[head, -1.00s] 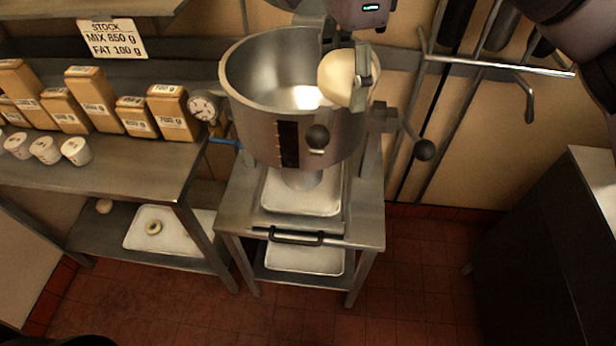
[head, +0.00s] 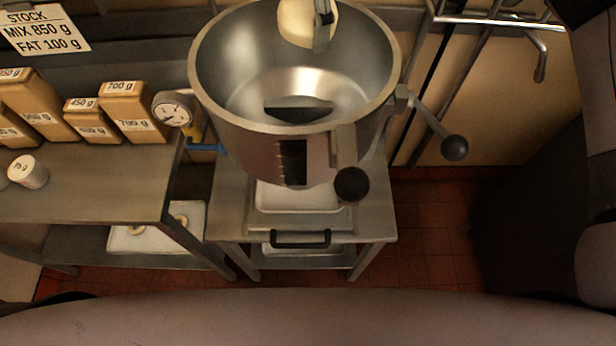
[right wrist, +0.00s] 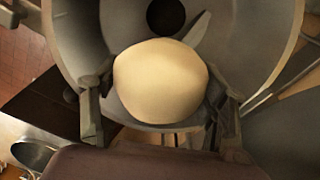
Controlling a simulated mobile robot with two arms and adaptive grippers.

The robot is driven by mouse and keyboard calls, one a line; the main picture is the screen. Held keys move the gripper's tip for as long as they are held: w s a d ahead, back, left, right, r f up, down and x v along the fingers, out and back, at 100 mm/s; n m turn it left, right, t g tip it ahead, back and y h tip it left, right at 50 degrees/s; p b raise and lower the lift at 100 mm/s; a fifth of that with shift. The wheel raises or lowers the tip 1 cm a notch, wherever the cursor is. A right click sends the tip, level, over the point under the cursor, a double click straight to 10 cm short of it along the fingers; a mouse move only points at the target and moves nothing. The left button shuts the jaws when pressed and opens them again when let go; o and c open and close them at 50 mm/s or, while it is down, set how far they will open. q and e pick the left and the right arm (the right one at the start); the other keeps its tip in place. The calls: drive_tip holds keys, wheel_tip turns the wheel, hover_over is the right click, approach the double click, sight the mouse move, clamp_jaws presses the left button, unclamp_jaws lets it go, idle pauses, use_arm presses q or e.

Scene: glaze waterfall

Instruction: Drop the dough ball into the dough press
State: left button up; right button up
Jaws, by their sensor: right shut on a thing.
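The pale, round dough ball (head: 301,22) shows at the top of the head view, against the back inner wall of the dough press. The dough press is a large steel pot (head: 246,118) with an open mouth, standing on a metal stand. My right gripper (head: 318,24) is shut on the dough ball. In the right wrist view the dough ball (right wrist: 160,80) sits between the two fingers, with the pot's inside (right wrist: 82,30) behind it. How high the ball is above the rim I cannot tell. My left gripper is not in view.
A gauge (head: 172,109) and a lever with a black knob (head: 454,148) flank the pot. A shelf (head: 85,190) at left holds several labelled packs and a small white cup (head: 28,171). A wall rail (head: 490,20) is at upper right.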

drive_tip(key=f, duration=0.1)
drive_tip(key=f+b, duration=0.1)
drive_tip(key=f, duration=0.1)
drive_tip(key=shift+w, duration=0.25)
drive_tip(key=o, duration=1.4)
drive_tip(key=shift+w+f, duration=0.1)
drive_tip(key=shift+w, duration=0.05)
drive_tip(key=shift+o, duration=0.2)
wheel_tip(320, 180, up, 12)
